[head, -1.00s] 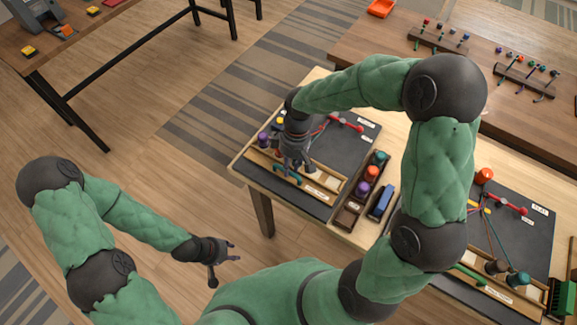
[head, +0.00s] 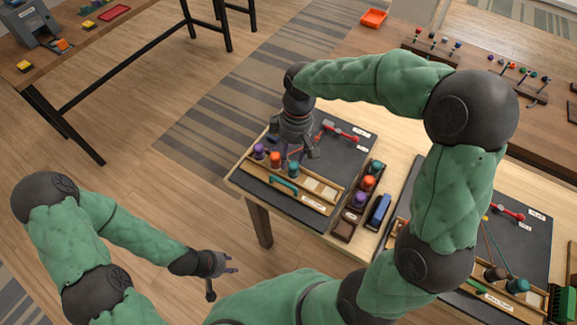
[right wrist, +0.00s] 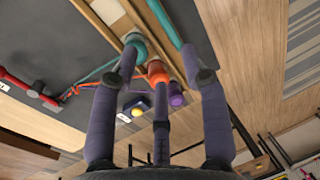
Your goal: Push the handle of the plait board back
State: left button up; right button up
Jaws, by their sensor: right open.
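The near plait board is a dark board (head: 320,210) at the table's left end. Its teal handle (head: 284,186) runs along the front wooden rail and also shows as a teal bar in the right wrist view (right wrist: 166,22). Purple (head: 259,152), orange (head: 276,159) and teal (head: 293,167) bobbins stand in a row behind the handle. My right gripper (head: 298,153) is over the board, just behind the bobbins, with its fingers spread and no object held. In the right wrist view the bobbins show between and beyond its fingers (right wrist: 165,75). My left gripper (head: 225,268) hangs empty and open, off the table.
A red piece (head: 340,129) with cords lies at the board's back. A holder with orange and purple bobbins (head: 345,228) and a blue object (head: 379,211) stand to the right. A second board (head: 530,240) lies beyond my right arm.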

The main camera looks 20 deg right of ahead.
jog(key=shift+w+d+r, duration=0.1)
jog(key=shift+d+r, duration=0.05)
jog(key=shift+r, duration=0.6)
jog(key=shift+w+d+r, duration=0.1)
jog(key=shift+r, duration=0.65)
